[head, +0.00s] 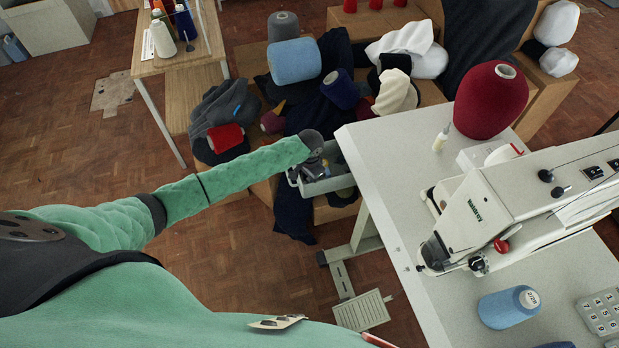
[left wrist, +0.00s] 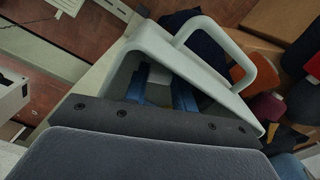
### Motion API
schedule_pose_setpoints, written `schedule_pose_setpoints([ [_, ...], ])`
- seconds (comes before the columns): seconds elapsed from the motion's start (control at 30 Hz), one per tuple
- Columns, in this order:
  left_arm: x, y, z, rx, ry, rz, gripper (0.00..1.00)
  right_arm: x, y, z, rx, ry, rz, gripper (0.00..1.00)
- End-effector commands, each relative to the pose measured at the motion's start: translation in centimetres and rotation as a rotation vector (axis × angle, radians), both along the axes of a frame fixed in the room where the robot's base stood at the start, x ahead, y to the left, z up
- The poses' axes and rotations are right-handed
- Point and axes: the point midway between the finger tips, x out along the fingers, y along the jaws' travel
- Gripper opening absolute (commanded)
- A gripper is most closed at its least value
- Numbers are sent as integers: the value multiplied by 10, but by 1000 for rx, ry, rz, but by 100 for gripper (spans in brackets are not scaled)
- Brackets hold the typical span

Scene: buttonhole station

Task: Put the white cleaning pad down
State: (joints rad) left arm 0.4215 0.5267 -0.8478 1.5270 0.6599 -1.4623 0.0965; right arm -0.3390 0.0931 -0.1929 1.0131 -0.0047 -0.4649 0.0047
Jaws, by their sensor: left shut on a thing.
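My left gripper (head: 314,170) reaches into a light grey bin (head: 339,182) beside the left edge of the sewing table. In the left wrist view the bin (left wrist: 148,42) has a loop handle, and the blue fingers of the gripper (left wrist: 160,96) are down inside it. Between the fingers a pale piece (left wrist: 158,92) shows, mostly hidden by the gripper; it fits the white cleaning pad, though its outline is unclear. The gripper is shut on it. I cannot tell whether it touches the bin floor. My right gripper is not in view.
The white sewing table (head: 385,180) carries a sewing machine (head: 500,215), a red cone (head: 490,100), a blue spool (head: 509,307) and a small bottle (head: 440,138). Dark cloth and several yarn cones crowd behind the bin. A foot pedal (head: 364,311) stands below on the floor.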

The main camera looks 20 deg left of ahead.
Motion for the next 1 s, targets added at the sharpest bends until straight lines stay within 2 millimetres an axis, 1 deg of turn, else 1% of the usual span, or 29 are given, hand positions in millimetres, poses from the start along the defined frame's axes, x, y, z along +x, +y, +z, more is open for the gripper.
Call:
schedule_pose_setpoints([
  [0.07, 0, 0, -2, 1, 1, 0, 5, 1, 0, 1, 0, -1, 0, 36],
  [0.1, 0, 0, -2, 0, 0, 0, 32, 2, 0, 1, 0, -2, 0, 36],
  [0.17, 0, 0, -2, 1, 1, 0, 44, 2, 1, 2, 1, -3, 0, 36],
  [0.2, 0, 0, -2, 1, 1, 0, 48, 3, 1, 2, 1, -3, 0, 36],
  [0.47, 0, 0, -1, 0, 0, 0, 48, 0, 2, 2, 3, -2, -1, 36],
  [0.63, 0, 0, 8, 0, 0, 0, 48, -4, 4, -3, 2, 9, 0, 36],
  [0.7, 0, 0, 17, -1, -2, 0, 48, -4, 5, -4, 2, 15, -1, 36],
  [0.77, 0, 0, 26, -1, -1, -1, 48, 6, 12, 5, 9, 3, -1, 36],
  [0.8, 0, 0, 34, -1, -2, -2, 48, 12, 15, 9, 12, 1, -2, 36],
  [1.0, 1, 0, 74, -1, -2, -1, 48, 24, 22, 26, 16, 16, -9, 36],
])
